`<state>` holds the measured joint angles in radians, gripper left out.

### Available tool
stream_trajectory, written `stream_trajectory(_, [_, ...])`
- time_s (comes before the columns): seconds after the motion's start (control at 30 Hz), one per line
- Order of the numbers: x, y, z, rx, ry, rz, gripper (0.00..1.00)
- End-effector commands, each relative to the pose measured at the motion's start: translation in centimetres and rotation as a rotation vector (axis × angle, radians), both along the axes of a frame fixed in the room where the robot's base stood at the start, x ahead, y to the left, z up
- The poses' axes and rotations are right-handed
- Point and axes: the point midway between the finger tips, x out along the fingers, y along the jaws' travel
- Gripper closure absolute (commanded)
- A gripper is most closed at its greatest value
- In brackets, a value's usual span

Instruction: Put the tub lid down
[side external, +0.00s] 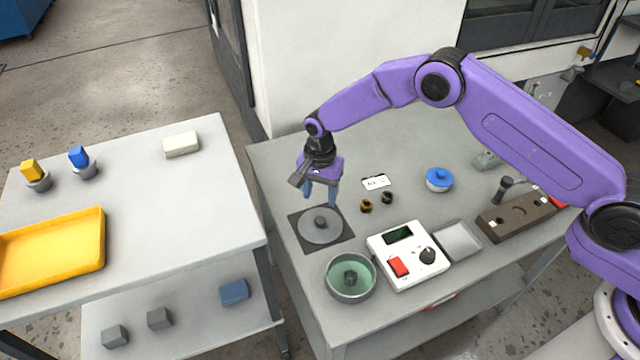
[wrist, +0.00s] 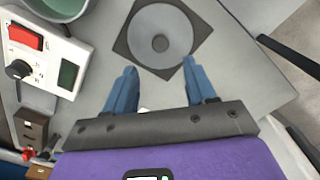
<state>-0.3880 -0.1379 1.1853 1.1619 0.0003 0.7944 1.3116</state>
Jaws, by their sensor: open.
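The tub lid (side external: 321,225) is a grey disc with a dark central knob. It lies flat on a dark square mat (side external: 304,243) on the bench; the lid also shows in the wrist view (wrist: 160,52). My gripper (side external: 320,203) has blue fingers and is open and empty. It is above the bench, just behind the lid in the side view and apart from its knob. The wrist view shows the gripper's parted fingertips (wrist: 160,70) with the lid ahead of them. The round metal tub (side external: 351,291) stands in front of the mat, with greenish contents and a dark piece in its middle.
A white control box (side external: 408,256) with a red switch and black knob stands right of the tub. A shallow tray (side external: 458,241), a brown block (side external: 515,214), a blue-lidded pot (side external: 439,179) and small fittings (side external: 366,206) are nearby. A gap separates the left table (side external: 200,215).

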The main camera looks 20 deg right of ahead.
Motion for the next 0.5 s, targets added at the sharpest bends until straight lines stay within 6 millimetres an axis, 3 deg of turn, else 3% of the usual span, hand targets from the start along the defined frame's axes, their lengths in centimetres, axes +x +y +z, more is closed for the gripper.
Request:
stream_trajectory(0.2, [0.0, 0.0, 2.2, 0.000, 0.000, 0.000, 0.44])
stream_trajectory(0.5, [0.0, 0.0, 2.5, -0.001, 0.001, 0.000, 0.44])
